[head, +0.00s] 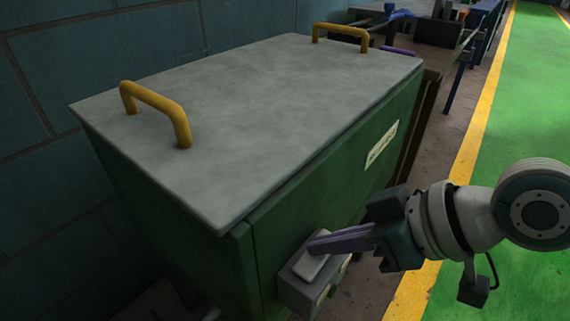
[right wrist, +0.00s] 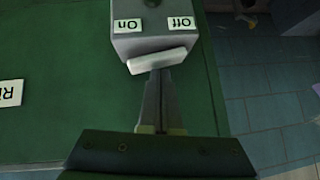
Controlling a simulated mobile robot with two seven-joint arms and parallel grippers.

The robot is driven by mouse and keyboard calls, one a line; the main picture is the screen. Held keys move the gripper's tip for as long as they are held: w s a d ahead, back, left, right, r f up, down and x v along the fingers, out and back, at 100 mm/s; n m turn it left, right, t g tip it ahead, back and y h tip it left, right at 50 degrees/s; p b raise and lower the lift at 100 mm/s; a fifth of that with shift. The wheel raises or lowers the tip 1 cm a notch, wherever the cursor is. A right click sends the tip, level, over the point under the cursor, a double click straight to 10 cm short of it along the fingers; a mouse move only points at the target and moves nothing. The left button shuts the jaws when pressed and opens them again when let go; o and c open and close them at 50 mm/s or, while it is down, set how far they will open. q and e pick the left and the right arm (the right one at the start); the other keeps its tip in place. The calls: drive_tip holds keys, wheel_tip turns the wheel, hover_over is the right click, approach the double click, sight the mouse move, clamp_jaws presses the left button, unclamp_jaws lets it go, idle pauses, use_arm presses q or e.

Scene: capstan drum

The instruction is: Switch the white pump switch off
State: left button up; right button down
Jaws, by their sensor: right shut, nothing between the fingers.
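The white pump switch (head: 310,266) sits on a grey box on the front of the green cabinet. In the right wrist view the switch (right wrist: 162,60) is a white bar lying at a slant, its right end higher in the picture. The box (right wrist: 158,40) carries an "On" label (right wrist: 128,26) on the left and an "Off" label (right wrist: 180,22) on the right, both upside down. My right gripper (head: 315,244) is shut and empty, its fingertips right at the switch; contact is not certain. It also shows in the right wrist view (right wrist: 158,74). My left gripper is out of view.
The green cabinet (head: 330,190) has a grey top (head: 250,110) with two yellow handles (head: 155,102). A dark wall stands behind and left. A cluttered bench (head: 415,28) is at the back. Green floor with a yellow line (head: 470,150) lies open at the right.

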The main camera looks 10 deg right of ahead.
sight(323, 261)
drive_tip(key=shift+r, duration=0.1)
drive_tip(key=r+p, duration=0.1)
drive_tip(key=p, duration=0.1)
drive_tip(key=r+p, duration=0.1)
drive_tip(key=r, duration=0.1)
drive_tip(key=r+p, duration=0.2)
drive_tip(key=shift+s+a+p, duration=0.2)
drive_tip(key=shift+a+p, duration=0.15)
drive_tip(key=s+d+r+p, duration=0.3)
drive_tip(key=s+r, duration=0.2)
drive_tip(key=s, duration=0.1)
drive_tip(key=shift+s+d+r, duration=0.2)
drive_tip(key=shift+d+r, duration=0.05)
drive_tip(key=shift+r, duration=0.1)
